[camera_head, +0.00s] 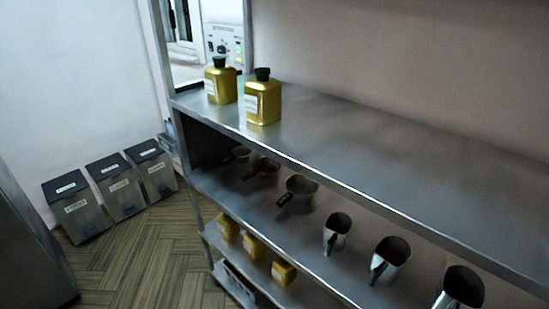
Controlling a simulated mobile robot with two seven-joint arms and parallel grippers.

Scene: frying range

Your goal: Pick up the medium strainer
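Three strainers or small pans with handles stand in a row on the middle shelf of a metal rack. The left one (238,153) looks smallest and is in shadow. The middle one (262,167) is reddish brown and, by its place and size, looks like the medium strainer. The right one (299,186) is grey, looks largest, and has a dark handle pointing to the front left. The top shelf overhangs them, and the dim light hides their detail. Neither of my grippers is in view.
Three metal scoops (337,231) stand to the right on the same shelf (290,230). Two yellow bottles (263,98) stand on the top shelf (370,135), and yellow containers (253,246) sit below. Dark bins (116,187) line the left wall. The wooden floor between is clear.

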